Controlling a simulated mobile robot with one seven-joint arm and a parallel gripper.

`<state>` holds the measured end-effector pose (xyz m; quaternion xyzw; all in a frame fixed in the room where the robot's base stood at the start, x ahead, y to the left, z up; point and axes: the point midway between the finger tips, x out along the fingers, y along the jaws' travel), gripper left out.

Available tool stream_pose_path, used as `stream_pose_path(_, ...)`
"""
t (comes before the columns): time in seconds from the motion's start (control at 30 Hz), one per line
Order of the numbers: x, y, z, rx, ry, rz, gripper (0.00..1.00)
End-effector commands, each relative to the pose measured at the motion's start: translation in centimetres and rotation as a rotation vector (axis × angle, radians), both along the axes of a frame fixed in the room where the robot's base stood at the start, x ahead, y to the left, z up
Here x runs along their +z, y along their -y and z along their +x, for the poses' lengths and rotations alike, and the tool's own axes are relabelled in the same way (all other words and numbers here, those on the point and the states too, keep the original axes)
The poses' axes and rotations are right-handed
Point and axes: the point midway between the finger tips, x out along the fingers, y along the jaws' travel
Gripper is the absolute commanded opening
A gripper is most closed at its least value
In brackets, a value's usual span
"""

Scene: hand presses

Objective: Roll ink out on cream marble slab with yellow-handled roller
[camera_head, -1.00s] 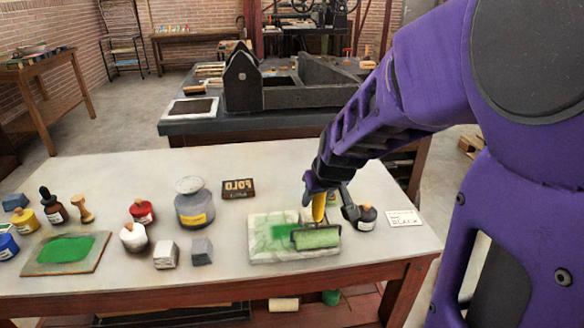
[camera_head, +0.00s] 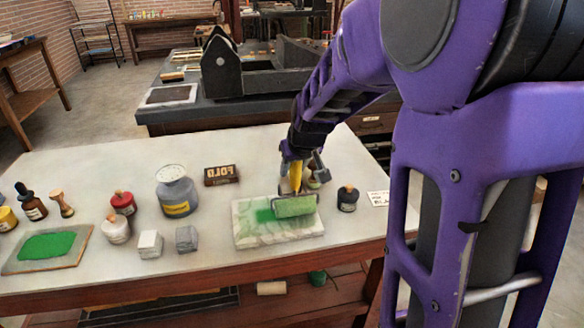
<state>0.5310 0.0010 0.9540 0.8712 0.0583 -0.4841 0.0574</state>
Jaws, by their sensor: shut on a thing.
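The cream marble slab (camera_head: 250,239) lies on the right part of the light tabletop, with a green ink patch (camera_head: 264,215) on its surface. The yellow-handled roller (camera_head: 295,207) has a green-inked drum over the far right part of the slab. The drum seems to rest on the slab, though contact is hard to confirm. My gripper (camera_head: 293,168) is shut on the roller's yellow handle, which stands nearly upright. The fingertips are partly hidden by the arm's end.
A second slab with green ink (camera_head: 47,247) lies far left.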

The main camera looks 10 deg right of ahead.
Motion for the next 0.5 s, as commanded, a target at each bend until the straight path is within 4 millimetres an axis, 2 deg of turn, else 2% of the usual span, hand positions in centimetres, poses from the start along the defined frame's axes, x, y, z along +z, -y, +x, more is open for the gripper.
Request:
stream_pose_path(0.23,0.0,-0.1,1.9,0.000,-0.003,0.001,0.00)
stream_pose_path(0.5,0.1,-0.1,2.9,0.000,-0.001,0.001,0.00)
